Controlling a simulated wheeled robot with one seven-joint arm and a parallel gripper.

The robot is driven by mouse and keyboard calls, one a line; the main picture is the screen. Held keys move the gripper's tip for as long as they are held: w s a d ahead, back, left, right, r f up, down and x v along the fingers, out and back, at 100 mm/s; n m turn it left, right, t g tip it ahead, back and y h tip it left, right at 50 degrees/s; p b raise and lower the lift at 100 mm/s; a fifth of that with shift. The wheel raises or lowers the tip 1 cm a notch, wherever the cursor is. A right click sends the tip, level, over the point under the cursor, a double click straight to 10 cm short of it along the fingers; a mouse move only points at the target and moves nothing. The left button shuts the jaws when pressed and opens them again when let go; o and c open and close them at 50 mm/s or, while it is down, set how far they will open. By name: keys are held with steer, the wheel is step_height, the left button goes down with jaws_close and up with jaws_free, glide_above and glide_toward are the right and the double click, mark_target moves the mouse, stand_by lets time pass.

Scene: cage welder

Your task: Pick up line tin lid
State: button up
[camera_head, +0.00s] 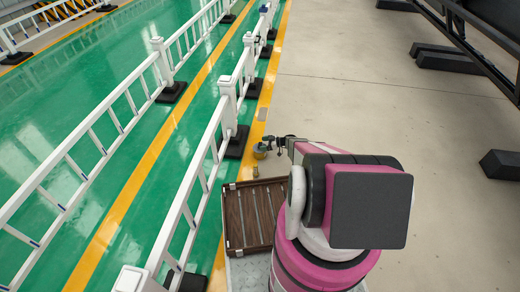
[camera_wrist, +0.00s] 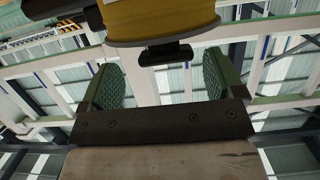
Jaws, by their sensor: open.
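A round yellow tin (camera_head: 260,152) shows small in the head view, close to the end of my arm. In the wrist view the yellow tin (camera_wrist: 160,14) fills the top edge, cut off by the frame. A grey rim runs along its lower edge, with a dark tab below it. I cannot tell for sure which part is the lid. My gripper (camera_wrist: 162,75) is open, its two green-padded fingers wide apart with nothing between them. The tin lies beyond the fingertips. In the head view my gripper (camera_head: 272,143) is small, beside the tin.
A brown slatted wooden crate (camera_head: 234,215) stands below the tin in the head view. A small yellowish item (camera_head: 255,171) is near its far edge. A white railing (camera_head: 215,122) runs close on the left.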

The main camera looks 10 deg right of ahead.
mark_target(260, 145)
steer(key=x, duration=0.4)
steer(key=shift+s+a+f, duration=0.1)
steer(key=shift+s+a, duration=0.1)
steer(key=shift+a, duration=0.2)
steer(key=c, duration=1)
